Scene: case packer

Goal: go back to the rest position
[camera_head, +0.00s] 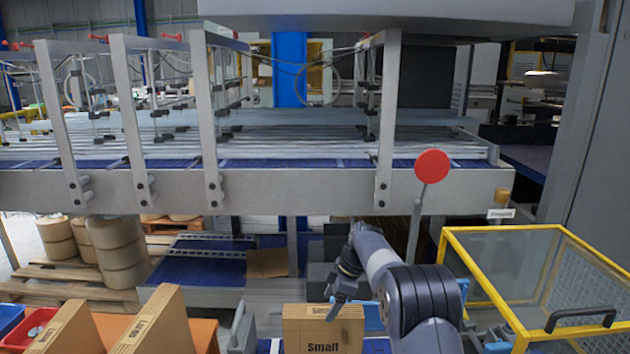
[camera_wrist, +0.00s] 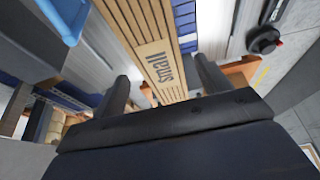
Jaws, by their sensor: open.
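My gripper (camera_head: 343,288) hangs at the end of my arm, just above and in front of a cardboard box marked "Small" (camera_head: 305,336). In the wrist view my gripper (camera_wrist: 160,85) shows two dark fingers spread wide apart. The same box (camera_wrist: 150,35) lies beyond and between the fingers, with bare space visible beside it, and nothing is held. The box stands upright at the bottom middle of the head view; its lower part is cut off by the frame.
A yellow-framed guard with clear panels (camera_head: 480,275) stands close on the right of my arm. A grey conveyor frame (camera_head: 290,190) spans above, with a red disc (camera_head: 432,166) on a post. More cardboard (camera_head: 160,325) stands at the lower left, beside a blue bin (camera_head: 10,318).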

